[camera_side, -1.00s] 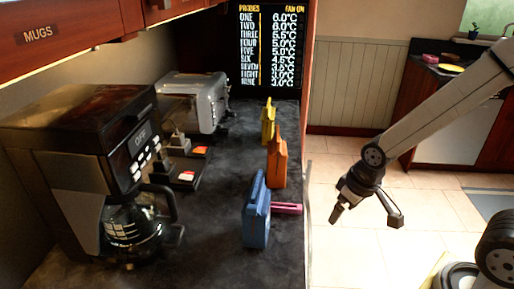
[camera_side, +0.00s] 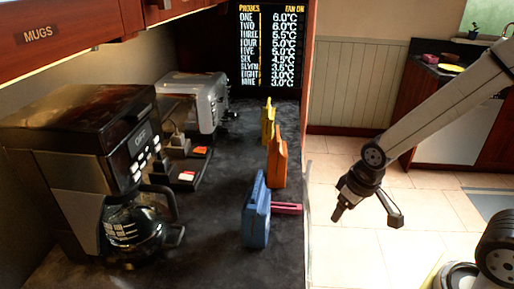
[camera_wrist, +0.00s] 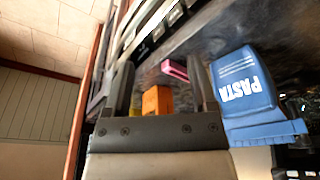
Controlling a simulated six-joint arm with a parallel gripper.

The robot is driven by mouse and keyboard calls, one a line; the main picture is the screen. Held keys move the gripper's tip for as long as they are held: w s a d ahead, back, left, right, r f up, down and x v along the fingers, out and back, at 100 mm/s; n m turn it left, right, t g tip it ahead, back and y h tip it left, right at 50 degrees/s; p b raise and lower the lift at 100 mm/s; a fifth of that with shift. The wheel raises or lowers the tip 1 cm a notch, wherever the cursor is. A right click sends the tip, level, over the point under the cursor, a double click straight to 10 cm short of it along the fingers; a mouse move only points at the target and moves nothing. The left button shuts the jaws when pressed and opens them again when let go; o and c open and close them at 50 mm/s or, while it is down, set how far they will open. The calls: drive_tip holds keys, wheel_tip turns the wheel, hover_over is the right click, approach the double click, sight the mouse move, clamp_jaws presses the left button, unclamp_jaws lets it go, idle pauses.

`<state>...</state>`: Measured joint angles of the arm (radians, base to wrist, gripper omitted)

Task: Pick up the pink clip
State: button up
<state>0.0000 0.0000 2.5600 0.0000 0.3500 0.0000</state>
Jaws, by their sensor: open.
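The pink clip (camera_side: 287,208) lies on the dark counter near its right edge, partly hidden behind the blue pasta container (camera_side: 257,212) in the side view. In the wrist view the clip (camera_wrist: 174,70) shows between the fingers, beyond their tips' left side of the pasta container (camera_wrist: 247,95). My gripper (camera_side: 368,217) is open and empty, off to the right of the counter over the floor, well apart from the clip. The wrist view shows its two dark fingers (camera_wrist: 160,90) spread apart.
An orange container (camera_side: 277,163) and a yellow one (camera_side: 268,123) stand in a row behind the blue one. A coffee maker (camera_side: 90,160), a toaster (camera_side: 193,100) and a dark device with lit switches (camera_side: 188,175) stand on the left. The counter between is clear.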

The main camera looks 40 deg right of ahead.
drive_tip(key=n+g, duration=0.3)
drive_tip(key=n, duration=0.6)
approach(283, 208)
drive_tip(key=d+f, duration=0.1)
drive_tip(key=d, duration=0.1)
drive_tip(key=shift+s+f, duration=0.2)
drive_tip(key=shift+f, duration=1.2)
drive_tip(key=shift+s+f, duration=0.2)
drive_tip(key=shift+f, duration=1.15)
drive_tip(key=shift+s+f, duration=0.15)
drive_tip(key=shift+f, duration=1.25)
clamp_jaws()
